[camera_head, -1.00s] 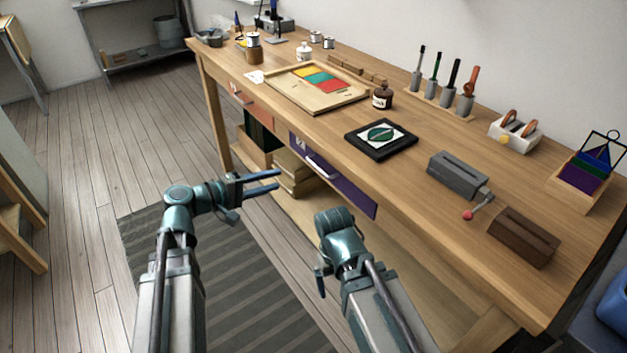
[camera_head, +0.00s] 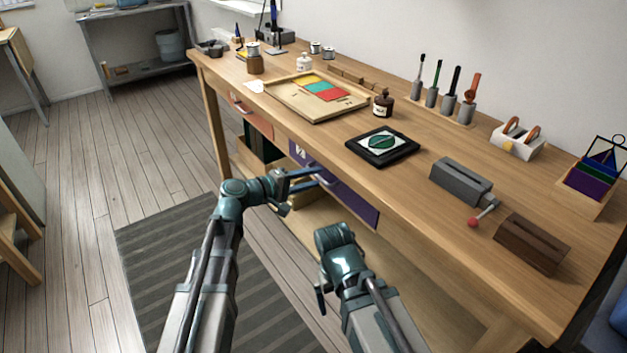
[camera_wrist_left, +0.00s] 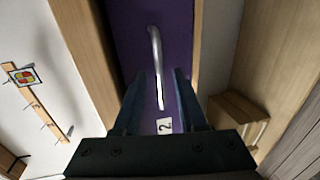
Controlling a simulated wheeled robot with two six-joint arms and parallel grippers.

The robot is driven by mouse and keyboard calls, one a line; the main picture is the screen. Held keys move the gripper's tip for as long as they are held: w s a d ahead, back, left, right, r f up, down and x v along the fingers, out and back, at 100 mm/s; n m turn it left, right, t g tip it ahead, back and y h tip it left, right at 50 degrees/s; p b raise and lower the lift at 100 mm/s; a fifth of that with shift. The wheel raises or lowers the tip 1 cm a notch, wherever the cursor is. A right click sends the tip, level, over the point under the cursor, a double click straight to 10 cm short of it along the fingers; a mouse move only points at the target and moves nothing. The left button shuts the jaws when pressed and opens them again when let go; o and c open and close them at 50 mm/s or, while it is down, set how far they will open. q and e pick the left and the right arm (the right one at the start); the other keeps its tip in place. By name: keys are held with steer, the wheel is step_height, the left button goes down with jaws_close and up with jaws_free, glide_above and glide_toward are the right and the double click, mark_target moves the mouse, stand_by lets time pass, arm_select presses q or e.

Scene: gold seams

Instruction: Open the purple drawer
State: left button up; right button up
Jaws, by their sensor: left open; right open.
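The purple drawer (camera_head: 352,201) is set under the front edge of the workbench, its front partly hidden by my left gripper in the head view. My left gripper (camera_head: 322,176) is open and points at the drawer front. In the left wrist view its two fingers (camera_wrist_left: 161,88) lie on either side of the handle's line; I cannot tell whether they touch it. My right gripper (camera_head: 321,292) hangs low in front of the bench, apart from the drawer.
An orange drawer (camera_head: 250,116) is farther left under the workbench (camera_head: 440,230). A lower shelf holds boxes. On top are a framed leaf picture (camera_head: 382,146), a tray (camera_head: 318,97), a grey block (camera_head: 461,181) and a brown block (camera_head: 532,243). Floor is free at left.

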arm_select(q)
steer(key=shift+w+d, duration=0.2)
steer(key=shift+d, duration=0.1)
jaws_close()
stand_by(1.4)
